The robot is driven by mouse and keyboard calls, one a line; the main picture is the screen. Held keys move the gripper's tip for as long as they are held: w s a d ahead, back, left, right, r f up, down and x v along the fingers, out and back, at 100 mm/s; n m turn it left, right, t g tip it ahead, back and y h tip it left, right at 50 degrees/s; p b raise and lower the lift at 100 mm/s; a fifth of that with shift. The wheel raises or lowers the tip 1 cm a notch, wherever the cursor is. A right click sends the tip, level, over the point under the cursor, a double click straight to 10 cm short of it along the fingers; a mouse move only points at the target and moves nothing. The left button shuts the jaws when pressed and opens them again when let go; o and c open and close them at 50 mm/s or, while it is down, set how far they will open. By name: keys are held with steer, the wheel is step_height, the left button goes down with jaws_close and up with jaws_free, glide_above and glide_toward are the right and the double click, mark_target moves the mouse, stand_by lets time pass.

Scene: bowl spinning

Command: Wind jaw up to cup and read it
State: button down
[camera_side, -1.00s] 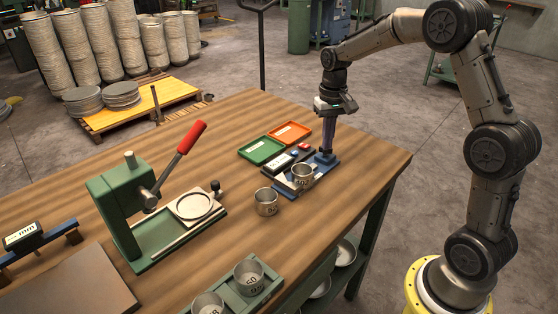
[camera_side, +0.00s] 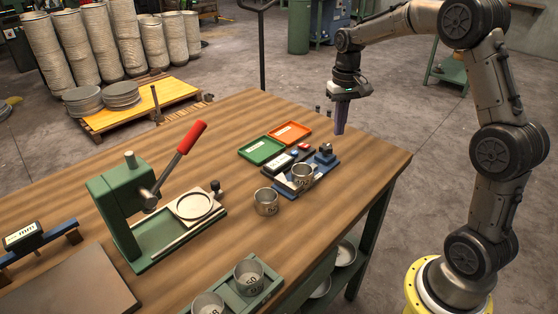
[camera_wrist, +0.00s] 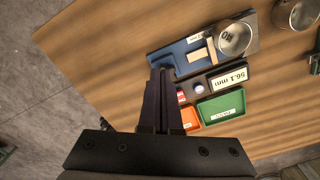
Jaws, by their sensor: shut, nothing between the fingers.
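The blue measuring gauge (camera_side: 290,192) lies near the table's right edge, with a blue block (camera_side: 325,152) at its far end. A metal cup (camera_side: 302,173) sits upright on it; the cup also shows in the wrist view (camera_wrist: 234,40). A pale jaw (camera_wrist: 198,54) lies beside the cup there; I cannot tell whether they touch. The display (camera_wrist: 228,78) appears upside down and seems to read 56.1 mm. My gripper (camera_side: 339,131) is shut and empty, raised above and right of the blue block. Its fingers (camera_wrist: 161,73) partly cover the gauge's end in the wrist view.
Green (camera_side: 261,151) and orange (camera_side: 290,133) trays lie behind the gauge. Another cup (camera_side: 265,203) stands left of it. A green press (camera_side: 120,205) with a red-handled lever stands left. A green rack (camera_side: 262,297) with cups is in front. The table's right end is clear.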

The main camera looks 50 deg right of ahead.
steer(key=shift+f, duration=3.35)
steer(key=shift+w, duration=0.3)
steer(key=shift+w+a, duration=0.35)
steer(key=shift+a, duration=0.45)
steer(key=shift+w+a, duration=0.25)
steer(key=shift+w+r, duration=0.1)
steer(key=shift+w, duration=0.05)
steer(key=shift+a, duration=0.15)
steer(key=shift+s+a, duration=0.2)
steer(key=shift+s, duration=0.05)
steer(key=shift+s+r, duration=0.15)
steer(key=shift+r, duration=2.8)
